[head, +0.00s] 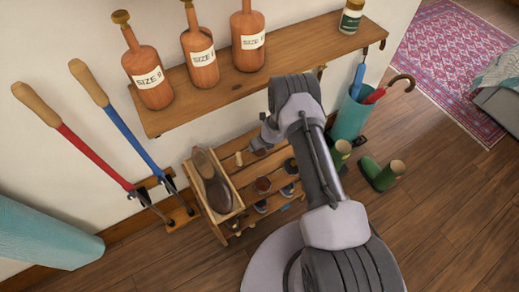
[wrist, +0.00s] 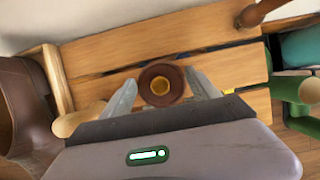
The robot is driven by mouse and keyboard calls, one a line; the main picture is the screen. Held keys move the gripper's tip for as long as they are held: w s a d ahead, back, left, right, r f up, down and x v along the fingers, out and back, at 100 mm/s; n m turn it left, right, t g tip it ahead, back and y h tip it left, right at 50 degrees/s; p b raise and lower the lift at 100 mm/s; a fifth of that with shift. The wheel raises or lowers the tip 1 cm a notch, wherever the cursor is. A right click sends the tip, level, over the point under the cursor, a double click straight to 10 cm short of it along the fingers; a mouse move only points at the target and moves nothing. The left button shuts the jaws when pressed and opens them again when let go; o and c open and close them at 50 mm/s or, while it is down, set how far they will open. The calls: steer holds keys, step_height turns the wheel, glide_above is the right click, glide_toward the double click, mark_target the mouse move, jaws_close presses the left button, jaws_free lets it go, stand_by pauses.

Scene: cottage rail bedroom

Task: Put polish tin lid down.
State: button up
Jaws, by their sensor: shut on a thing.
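My gripper (wrist: 160,80) reaches over the slatted wooden rack in the wrist view. Its two grey fingers are shut on a round dark brown piece with a yellow centre, which I take as the polish tin lid (wrist: 148,73). The lid lies between the fingers, above the slats; whether it touches them I cannot tell. In the head view my gripper (head: 257,147) is over the rack's upper part, and the lid there is too small to make out surely.
The wooden rack (wrist: 170,45) carries a wooden box with a brown shoe (head: 212,185) at its left. A teal umbrella stand (head: 348,120) and green boots (head: 380,172) are to the right.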

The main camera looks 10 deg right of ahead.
steer(key=shift+f, duration=0.9)
steer(key=shift+r, duration=0.2)
steer(key=shift+c, duration=0.7)
steer(key=o, duration=1.6)
steer(key=shift+f, duration=0.15)
steer(key=shift+p+v, duration=2.5)
steer(key=shift+v, duration=3.65)
steer(key=shift+a, duration=0.1)
